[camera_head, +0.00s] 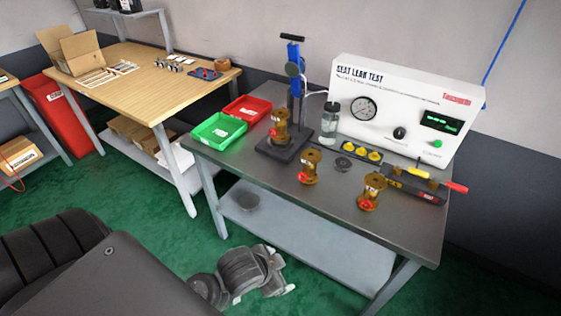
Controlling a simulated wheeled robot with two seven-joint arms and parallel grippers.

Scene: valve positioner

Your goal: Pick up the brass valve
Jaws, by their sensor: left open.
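One brass valve (310,167) with a red part stands on the grey metal table (240,165), near its front edge. A second brass valve (371,191) with a red part stands to its right. A third brass valve (279,128) sits on the base of the test stand (292,90). My left gripper (280,271) is open and empty. It shows low in the picture, in front of the table and apart from all the valves. My right gripper is not in view.
A green bin (219,131) and a red bin (247,108) are at the table's left. The white leak tester (400,105) stands behind. A black tray with screwdrivers (417,184) is at the right. A wooden bench (150,85) stands to the left.

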